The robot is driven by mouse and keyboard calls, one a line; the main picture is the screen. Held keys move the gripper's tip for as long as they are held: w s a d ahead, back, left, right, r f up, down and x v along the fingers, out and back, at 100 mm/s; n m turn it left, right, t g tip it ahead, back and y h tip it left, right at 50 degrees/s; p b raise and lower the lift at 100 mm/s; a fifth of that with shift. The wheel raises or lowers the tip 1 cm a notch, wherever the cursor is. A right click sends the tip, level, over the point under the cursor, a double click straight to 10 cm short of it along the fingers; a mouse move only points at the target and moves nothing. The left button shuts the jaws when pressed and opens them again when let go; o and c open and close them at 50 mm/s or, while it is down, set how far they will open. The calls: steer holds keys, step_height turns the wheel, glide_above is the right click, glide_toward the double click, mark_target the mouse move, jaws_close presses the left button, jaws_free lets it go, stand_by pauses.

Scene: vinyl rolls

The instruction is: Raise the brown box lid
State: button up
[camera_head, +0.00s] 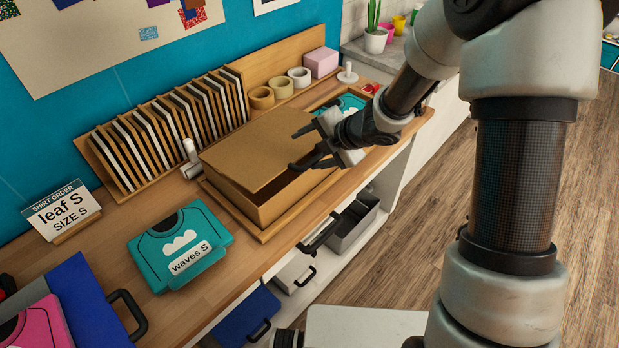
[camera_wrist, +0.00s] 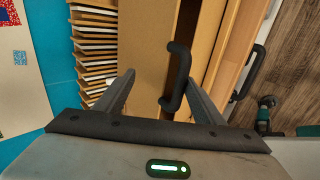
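The brown box (camera_head: 272,211) stands on the wooden counter. Its flat brown lid (camera_head: 250,147) covers most of the top and sits slightly tilted, with a dark gap under its edge on the right, near my gripper. My gripper (camera_head: 303,148) is at the lid's right end. In the wrist view my gripper (camera_wrist: 160,80) has its fingers spread apart. A dark handle (camera_wrist: 179,75) lies between them, nearer the right finger, over the lid (camera_wrist: 145,40). I cannot tell whether a finger touches it. The inside of the box is mostly hidden.
A teal folded shirt (camera_head: 165,250) labelled "waves S" lies left of the box. A rack of upright panels (camera_head: 165,125) and tape rolls (camera_head: 262,97) stand behind. A white post (camera_head: 190,155) is close to the box's left corner. A "leaf S" sign (camera_head: 60,208) stands far left.

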steer(key=shift+w+a+r, duration=0.1)
steer(key=shift+a+r, duration=0.05)
steer(key=shift+r, duration=0.65)
steer(key=shift+w+a+r, duration=0.1)
steer(key=shift+w+r, duration=0.05)
steer(key=shift+r, duration=0.6)
steer(key=shift+w+a+r, duration=0.1)
steer(key=shift+a+r, duration=0.05)
steer(key=shift+r, duration=0.65)
steer(key=shift+a+r, duration=0.1)
steer(key=w+a+r, duration=0.6)
steer(key=a+r, duration=0.1)
steer(key=r, duration=0.4)
steer(key=shift+a, duration=0.25)
stand_by(0.4)
steer(key=w+a+r, duration=0.5)
steer(key=w+a, duration=0.3)
steer(key=a, duration=0.2)
steer(key=shift+w+a+r, duration=0.2)
steer(key=shift+a, duration=0.2)
stand_by(1.1)
stand_by(0.5)
steer(key=v, duration=0.9)
